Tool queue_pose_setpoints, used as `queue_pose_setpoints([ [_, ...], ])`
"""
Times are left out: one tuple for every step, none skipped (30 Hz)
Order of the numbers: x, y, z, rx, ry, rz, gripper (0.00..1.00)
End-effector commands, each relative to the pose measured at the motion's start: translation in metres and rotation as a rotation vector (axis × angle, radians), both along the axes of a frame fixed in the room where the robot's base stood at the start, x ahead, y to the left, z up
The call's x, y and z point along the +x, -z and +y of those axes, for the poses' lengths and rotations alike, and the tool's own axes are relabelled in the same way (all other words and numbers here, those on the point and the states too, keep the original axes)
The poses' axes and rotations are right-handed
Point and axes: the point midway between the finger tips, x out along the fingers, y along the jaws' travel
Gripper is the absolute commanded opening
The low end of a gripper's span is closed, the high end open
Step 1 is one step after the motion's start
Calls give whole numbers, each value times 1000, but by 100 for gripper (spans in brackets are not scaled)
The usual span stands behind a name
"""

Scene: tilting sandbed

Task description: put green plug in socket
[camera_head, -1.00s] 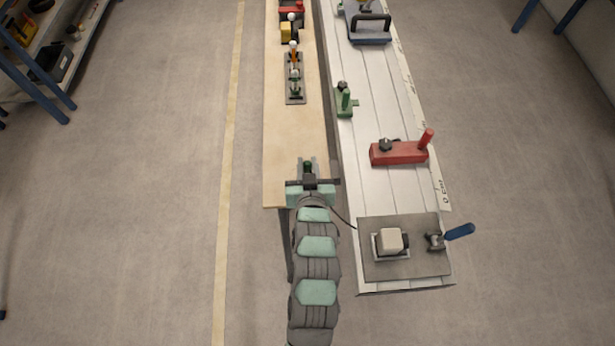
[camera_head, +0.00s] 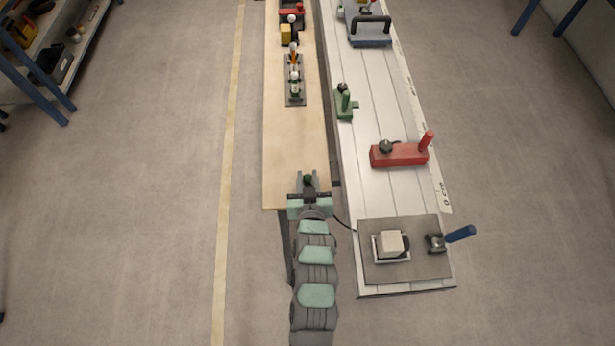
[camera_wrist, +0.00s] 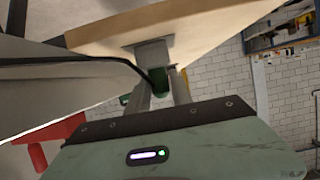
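The green plug (camera_head: 308,180) sits between the fingers of my gripper (camera_head: 309,183), over the near end of the wooden bench. In the wrist view the green plug (camera_wrist: 158,80) shows between both fingers of my gripper (camera_wrist: 160,88), with a black cable running to it from the left. The fingers look shut on it. Which of these is the socket is too small to tell.
The wooden bench (camera_head: 290,150) is bare between my gripper and the dark plate. A slotted white table (camera_head: 380,185) stands close on the right, with a green clamp (camera_head: 345,102), a red block (camera_head: 398,154) and a grey plate (camera_head: 375,265) bearing a pale cube (camera_head: 390,241).

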Motion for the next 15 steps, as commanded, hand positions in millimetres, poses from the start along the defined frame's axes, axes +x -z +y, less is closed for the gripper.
queue_pose_setpoints([
  [0, 0, 0, 0, 0, 0, 31],
  [0, 0, 0, 0, 0, 0, 34],
  [0, 0, 0, 0, 0, 0, 37],
  [0, 0, 0, 0, 0, 0, 40],
  [0, 0, 0, 0, 0, 0, 42],
  [0, 0, 0, 0, 0, 0, 43],
  [0, 0, 0, 0, 0, 1, 43],
  [0, 0, 0, 0, 0, 1, 43],
  [0, 0, 0, 0, 0, 1, 43],
  [0, 0, 0, 0, 0, 0, 43],
  [0, 0, 0, 0, 0, 0, 43],
  [0, 0, 0, 0, 0, 0, 43],
  [0, -1, 0, 0, 0, 1, 43],
  [0, -2, 0, 0, 0, 0, 43],
  [0, -5, 0, 0, 0, 0, 43],
])
